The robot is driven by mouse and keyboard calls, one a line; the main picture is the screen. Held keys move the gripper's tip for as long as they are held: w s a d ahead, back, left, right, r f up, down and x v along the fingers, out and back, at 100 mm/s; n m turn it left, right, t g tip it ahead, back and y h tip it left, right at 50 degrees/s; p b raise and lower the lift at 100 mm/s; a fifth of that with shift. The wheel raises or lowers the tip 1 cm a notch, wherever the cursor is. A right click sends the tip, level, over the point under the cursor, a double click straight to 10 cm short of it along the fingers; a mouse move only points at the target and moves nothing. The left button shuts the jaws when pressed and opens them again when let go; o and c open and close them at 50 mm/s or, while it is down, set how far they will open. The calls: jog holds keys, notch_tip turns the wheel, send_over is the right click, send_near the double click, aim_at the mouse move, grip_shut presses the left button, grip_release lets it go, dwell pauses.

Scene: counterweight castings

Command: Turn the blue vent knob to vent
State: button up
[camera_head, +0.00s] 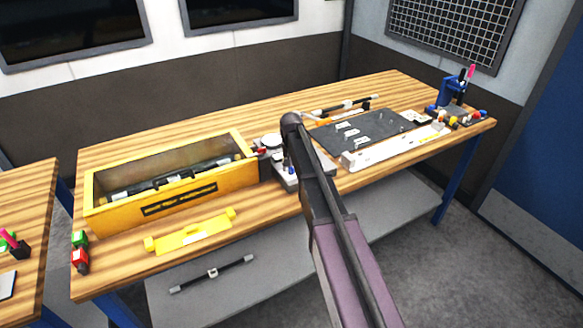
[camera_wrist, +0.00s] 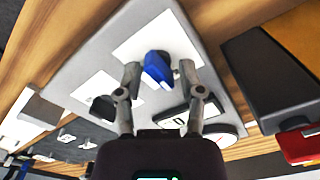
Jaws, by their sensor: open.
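The blue vent knob (camera_wrist: 157,68) stands on a white plate (camera_wrist: 128,45) on a grey panel (camera_wrist: 75,62) in the wrist view. A light mark shows at its lower end; I cannot read which setting it points to. My gripper (camera_wrist: 160,73) is open, with one fingertip on each side of the knob. The right fingertip is close to it; I cannot tell whether either touches. In the head view a small blue spot on the panel (camera_head: 288,183), probably the knob, shows beside my arm, which hides part of the panel and my gripper.
A black knob (camera_wrist: 103,108) and a small display (camera_wrist: 172,124) share the panel. A yellow box (camera_head: 225,187) holding a dark bar stands left of it on the wooden bench. A dark mat (camera_head: 385,124) and a long white block (camera_head: 390,148) lie to the right.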

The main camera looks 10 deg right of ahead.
jog(key=m, duration=0.5)
jog(key=shift+m, duration=0.4)
jog(key=m, duration=0.5)
jog(key=shift+m, duration=0.3)
notch_tip(320, 180, up, 14)
jog(key=p, duration=1.4)
jog(key=s+f+n+b, duration=0.4)
jog(key=s+f+b, duration=0.2)
jog(key=s, duration=0.4)
jog(key=s+f+n+b, duration=0.5)
jog(key=s+f+b, duration=0.1)
jog(key=s, duration=0.4)
jog(key=s+f+n+b, duration=0.5)
jog(key=s+f+b, duration=0.1)
jog(key=s, duration=0.4)
jog(key=shift+d+f, duration=0.15)
jog(key=shift+f, duration=0.05)
jog(key=shift+r, duration=0.1)
jog(key=w+r+n+p, duration=0.1)
jog(key=w+r+p, duration=0.5)
jog(key=w, duration=0.4)
jog(key=w+r+n+p, duration=0.1)
jog(key=w+r+p, duration=0.5)
jog(key=w, duration=0.4)
jog(key=w+r+n+p, duration=0.1)
jog(key=w+r+p, duration=0.5)
jog(key=w, duration=0.4)
jog(key=shift+r, duration=0.15)
